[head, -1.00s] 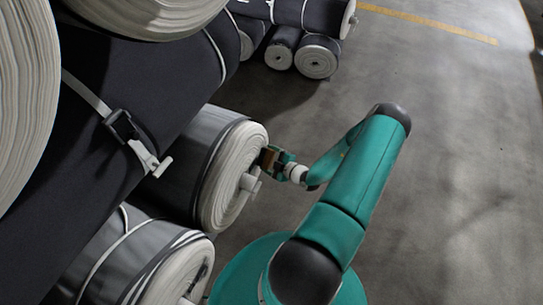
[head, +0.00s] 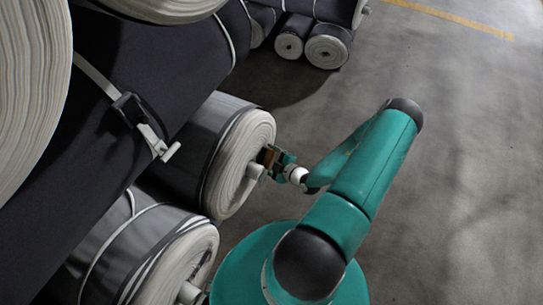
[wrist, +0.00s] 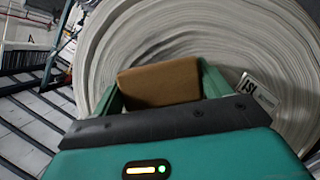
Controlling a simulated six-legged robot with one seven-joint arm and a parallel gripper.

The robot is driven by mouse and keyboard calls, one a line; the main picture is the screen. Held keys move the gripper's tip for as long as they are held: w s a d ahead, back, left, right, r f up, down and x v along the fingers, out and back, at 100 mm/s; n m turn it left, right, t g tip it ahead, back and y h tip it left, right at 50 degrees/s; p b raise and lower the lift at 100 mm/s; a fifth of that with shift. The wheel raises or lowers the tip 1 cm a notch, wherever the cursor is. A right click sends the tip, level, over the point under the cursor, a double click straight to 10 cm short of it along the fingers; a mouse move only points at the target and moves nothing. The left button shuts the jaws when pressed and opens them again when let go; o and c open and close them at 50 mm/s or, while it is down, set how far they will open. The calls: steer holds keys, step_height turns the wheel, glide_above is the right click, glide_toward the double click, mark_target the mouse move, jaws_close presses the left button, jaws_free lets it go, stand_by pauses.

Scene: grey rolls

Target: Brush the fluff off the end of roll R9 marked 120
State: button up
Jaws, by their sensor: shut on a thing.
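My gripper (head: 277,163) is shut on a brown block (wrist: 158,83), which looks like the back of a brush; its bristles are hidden. In the wrist view the roll end (wrist: 150,35) fills the background behind the block. A white tag (wrist: 258,94) on it shows tilted characters like "ISI" or "151"; I cannot read 120. No fluff can be made out.
Another roll (head: 180,265) lies in front at lower left. A large dark roll with a buckled strap (head: 130,108) lies above. Small rolls (head: 328,46) lie at the back. The grey floor (head: 460,180) on the right is clear.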

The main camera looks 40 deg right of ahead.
mark_target(268, 153)
steer(key=shift+r, duration=0.95)
steer(key=shift+w+d, duration=0.5)
steer(key=shift+d, duration=0.8)
steer(key=shift+w+d, duration=0.45)
steer(key=shift+d, duration=0.8)
steer(key=shift+w+d, duration=0.5)
steer(key=shift+d, duration=0.8)
steer(key=shift+r, duration=0.3)
steer(key=shift+s+r, duration=0.1)
steer(key=shift+r, duration=0.55)
steer(key=shift+s+a, duration=0.45)
steer(key=shift+a, duration=0.85)
steer(key=shift+s+a, duration=0.5)
steer(key=shift+a, duration=0.8)
steer(key=shift+s+a, duration=0.45)
steer(key=shift+a, duration=0.85)
steer(key=shift+w+r, duration=0.1)
steer(key=shift+r, duration=0.8)
steer(key=shift+w+d, duration=0.25)
steer(key=shift+d, duration=0.45)
steer(key=shift+w+d, duration=0.2)
steer(key=shift+d, duration=0.55)
steer(key=shift+w+d, duration=0.25)
steer(key=shift+d, duration=0.45)
steer(key=shift+w+d, duration=0.4)
steer(key=shift+d, duration=0.45)
steer(key=shift+w+d, duration=0.35)
steer(key=shift+d, duration=0.5)
